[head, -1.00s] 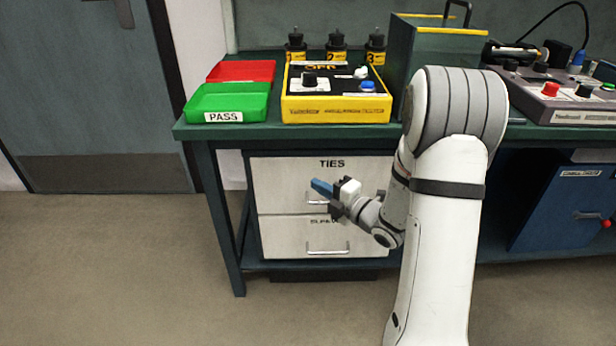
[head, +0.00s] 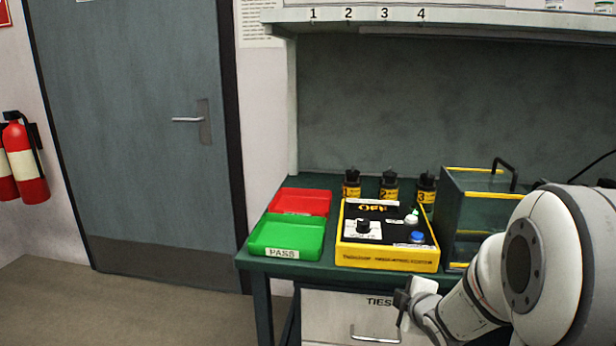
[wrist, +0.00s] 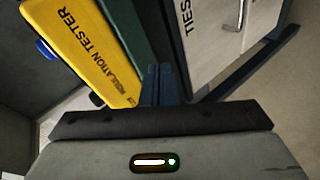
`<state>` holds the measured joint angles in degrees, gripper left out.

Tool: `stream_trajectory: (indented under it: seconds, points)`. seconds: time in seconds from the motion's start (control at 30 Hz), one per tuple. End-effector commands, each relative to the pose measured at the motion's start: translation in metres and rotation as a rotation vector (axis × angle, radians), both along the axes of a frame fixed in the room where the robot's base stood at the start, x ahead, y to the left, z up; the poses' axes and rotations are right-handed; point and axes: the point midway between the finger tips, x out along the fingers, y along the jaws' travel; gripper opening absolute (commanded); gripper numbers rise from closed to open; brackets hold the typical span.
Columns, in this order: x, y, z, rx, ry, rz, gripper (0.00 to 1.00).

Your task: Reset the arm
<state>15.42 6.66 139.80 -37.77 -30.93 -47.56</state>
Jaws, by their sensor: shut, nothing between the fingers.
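My gripper (head: 405,297) is in front of the bench, just below the front edge and near the TIES drawer (head: 345,325). In the wrist view its two blue fingers (wrist: 160,85) are together with nothing between them. The yellow insulation tester (head: 388,262) sits on the bench above and behind the gripper. It also shows in the wrist view (wrist: 88,42), left of the fingers, with the TIES drawer (wrist: 215,30) on their right. My arm fills the lower right of the head view.
A green PASS tray (head: 287,236) and a red tray (head: 300,202) stand at the bench's left end. Several black-and-yellow bottles (head: 389,188) stand behind the tester. The floor (head: 150,300) to the left is clear.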

Motion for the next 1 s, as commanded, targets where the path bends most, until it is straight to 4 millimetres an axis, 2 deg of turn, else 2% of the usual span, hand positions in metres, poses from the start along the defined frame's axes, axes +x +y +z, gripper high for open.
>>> stream_trajectory:
  seconds: [0.03,0.17,0.27,0.4,0.5,0.6,0.7,0.83,1.0]
  points:
    - [-0.009,-0.001,0.039,0.037,0.044,-0.081,0.0]
    - [-0.042,-0.004,0.086,0.17,0.183,-0.319,0.0]
    - [-0.076,0.0,0.12,0.289,0.289,-0.5,0.0]
    - [-0.132,0.016,0.165,0.461,0.445,-0.736,0.0]
    - [-0.172,0.033,0.192,0.57,0.556,-0.88,0.0]
    - [-0.205,0.049,0.211,0.65,0.654,-0.988,0.0]
    - [-0.229,0.06,0.222,0.695,0.723,-1.057,0.0]
    - [-0.242,0.066,0.226,0.719,0.767,-1.098,0.0]
    - [-0.242,0.066,0.226,0.719,0.767,-1.098,0.0]
